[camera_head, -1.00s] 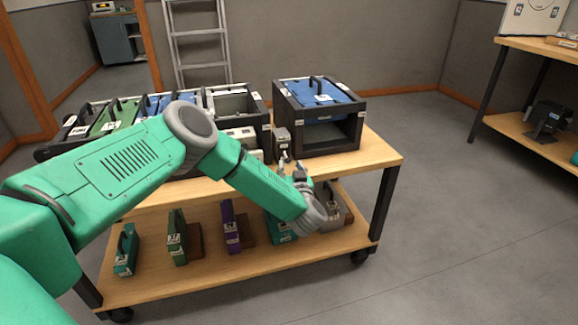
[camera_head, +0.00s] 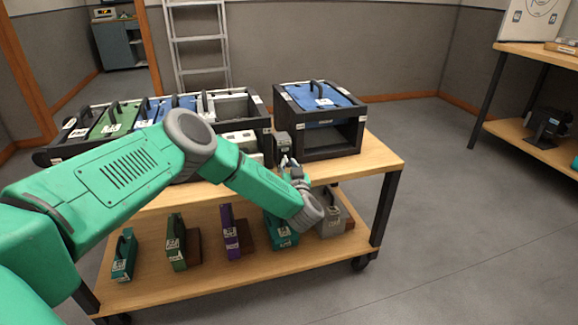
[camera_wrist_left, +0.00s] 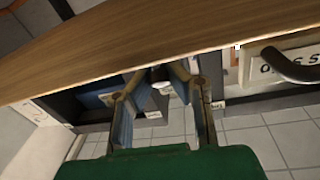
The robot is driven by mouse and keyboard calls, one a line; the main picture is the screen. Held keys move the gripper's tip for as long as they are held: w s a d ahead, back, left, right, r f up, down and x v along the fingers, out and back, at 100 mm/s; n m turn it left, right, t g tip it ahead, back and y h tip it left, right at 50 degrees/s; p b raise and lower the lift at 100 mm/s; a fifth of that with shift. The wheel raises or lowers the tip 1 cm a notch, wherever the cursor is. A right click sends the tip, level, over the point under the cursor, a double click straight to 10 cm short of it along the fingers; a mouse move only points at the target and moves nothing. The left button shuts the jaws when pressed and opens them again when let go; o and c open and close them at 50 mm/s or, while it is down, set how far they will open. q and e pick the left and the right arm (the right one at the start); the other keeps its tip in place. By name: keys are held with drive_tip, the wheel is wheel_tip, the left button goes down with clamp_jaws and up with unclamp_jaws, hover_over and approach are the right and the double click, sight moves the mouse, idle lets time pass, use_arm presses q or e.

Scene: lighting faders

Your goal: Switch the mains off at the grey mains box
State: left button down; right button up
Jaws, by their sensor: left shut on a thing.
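The small grey mains box (camera_head: 283,142) stands near the front edge of the upper bench top, just left of the open black case. My left gripper (camera_head: 287,166) is right at the front of the box, below its upper part. In the left wrist view its two fingers (camera_wrist_left: 161,80) come together, with a small pale piece showing between them. The gripper is shut on a small part at the box front, seemingly the switch lever. The fingers hide most of that part, so its position cannot be read. My right gripper is not in view.
The black case with a blue lid (camera_head: 345,132) stands right of the box. A rack with green and blue modules (camera_head: 115,118) stands left, partly behind my arm. The wooden bench top (camera_head: 375,157) is clear at its right end. Several modules stand on the lower shelf (camera_head: 190,285).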

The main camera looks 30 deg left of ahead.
use_arm(q)
drive_tip(key=f+t+y+b, duration=0.1)
drive_tip(key=b, duration=0.1)
drive_tip(key=shift+w+f+t+b, duration=0.1)
drive_tip(key=shift+f+t+b, duration=0.2)
drive_tip(key=shift+t, duration=0.1)
drive_tip(key=shift+r+t+y, duration=0.1)
drive_tip(key=shift+t+y, duration=0.2)
drive_tip(key=shift+m, duration=0.3)
drive_tip(key=c, duration=1.5)
unclamp_jaws()
drive_tip(key=shift+s+d, duration=0.2)
drive_tip(key=v, duration=1.1)
drive_tip(key=shift+s+f, duration=0.1)
drive_tip(key=shift+f, duration=0.1)
